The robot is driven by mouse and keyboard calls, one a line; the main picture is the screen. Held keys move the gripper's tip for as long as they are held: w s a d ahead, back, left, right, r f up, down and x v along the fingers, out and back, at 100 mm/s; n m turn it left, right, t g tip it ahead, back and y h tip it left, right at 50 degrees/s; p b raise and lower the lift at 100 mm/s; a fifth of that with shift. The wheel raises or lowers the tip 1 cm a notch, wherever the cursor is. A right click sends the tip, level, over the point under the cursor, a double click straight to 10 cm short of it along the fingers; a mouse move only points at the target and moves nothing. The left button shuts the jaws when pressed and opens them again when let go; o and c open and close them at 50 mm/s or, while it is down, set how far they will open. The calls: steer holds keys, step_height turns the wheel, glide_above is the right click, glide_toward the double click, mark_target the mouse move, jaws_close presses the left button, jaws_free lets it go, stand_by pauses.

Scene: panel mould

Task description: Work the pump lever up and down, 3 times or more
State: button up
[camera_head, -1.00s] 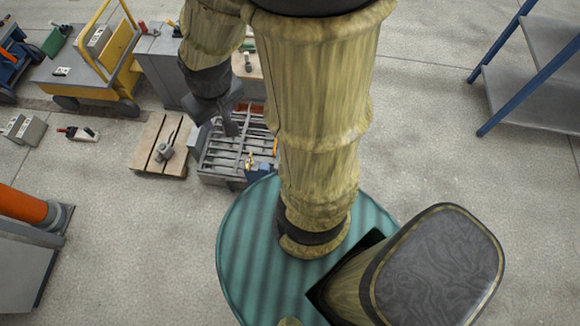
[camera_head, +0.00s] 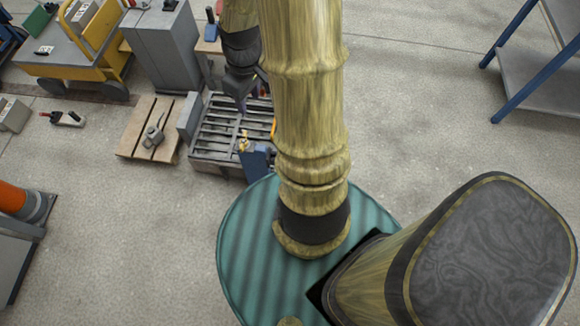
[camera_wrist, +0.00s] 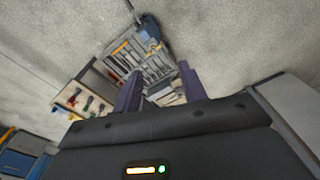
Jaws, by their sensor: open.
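My gripper (camera_head: 243,100) hangs over the grey slatted frame (camera_head: 213,150) in the head view, and my arm covers part of the frame's right side. In the wrist view, my gripper's two dark purple fingers (camera_wrist: 159,92) stand apart with nothing held between them. The slatted frame (camera_wrist: 155,66) shows beyond and between them. A small blue unit with yellow parts (camera_head: 258,161) sits at the frame's near right corner, partly behind my arm. I cannot make out for certain which part is the pump lever.
A wooden pallet (camera_head: 135,142) with a grey part lies left of the frame. A grey cabinet (camera_head: 165,50) and a yellow cart (camera_head: 75,75) stand behind. A tool board (camera_wrist: 78,98) shows in the wrist view. A blue-legged shelf (camera_head: 545,92) stands right, with clear floor before it.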

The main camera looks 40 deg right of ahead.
steer(key=s+d+f+n+y+b, duration=0.1)
steer(key=d+f+b, duration=0.5)
steer(key=f+b, duration=0.3)
steer(key=s+d+f+n+y+b, duration=0.1)
steer(key=d+f+b, duration=0.5)
steer(key=f, duration=1.1)
steer(key=s+d+f+n+t+y+b, duration=0.1)
steer(key=d+f+n+y+b, duration=0.1)
steer(key=d+f+b, duration=0.5)
step_height(320, 180, down, 6)
steer(key=n+b, duration=0.1)
steer(key=b, duration=0.4)
steer(key=shift+s, duration=0.3)
steer(key=b+x, duration=1)
steer(key=x, duration=0.7)
steer(key=shift+w+a+f, duration=0.15)
steer(key=shift+a, duration=0.05)
jaws_close()
